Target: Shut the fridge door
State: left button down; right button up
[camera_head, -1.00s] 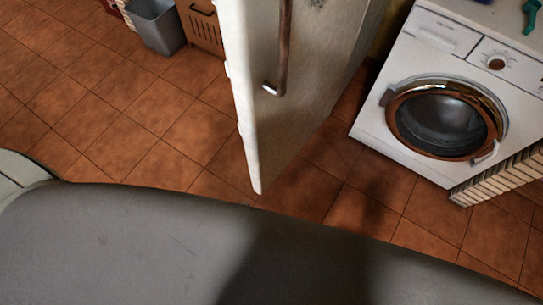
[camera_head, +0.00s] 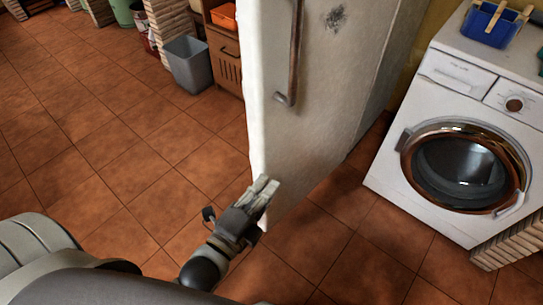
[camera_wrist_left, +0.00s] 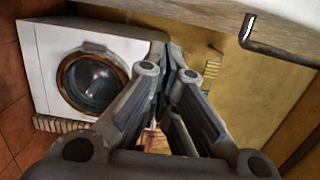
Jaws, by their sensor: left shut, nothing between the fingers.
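The white fridge door (camera_head: 335,110) stands upright in the middle of the head view, with its free edge toward the left. A long bar handle (camera_head: 294,60) runs down its face near that edge. The fridge inside is hidden, so I cannot tell how far the door is open. My left gripper (camera_head: 264,187) is shut and empty by the door's lower left edge; I cannot tell whether it touches. In the left wrist view its fingers (camera_wrist_left: 168,80) are together, with the door handle (camera_wrist_left: 270,45) at upper right. My right gripper is not in view.
A white washing machine (camera_head: 440,130) stands to the right, with a blue basket (camera_head: 490,22) on top. A grey bin (camera_head: 189,62) and a wooden cabinet (camera_head: 226,60) stand behind the door on the left. The tiled floor (camera_head: 120,150) at left is clear.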

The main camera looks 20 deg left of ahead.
aim_at(271, 154)
pick_arm(q)
jog(key=w+a, duration=0.2)
jog(key=w, duration=0.7)
jog(key=shift+w+b, duration=0.25)
jog(key=shift+b, duration=0.1)
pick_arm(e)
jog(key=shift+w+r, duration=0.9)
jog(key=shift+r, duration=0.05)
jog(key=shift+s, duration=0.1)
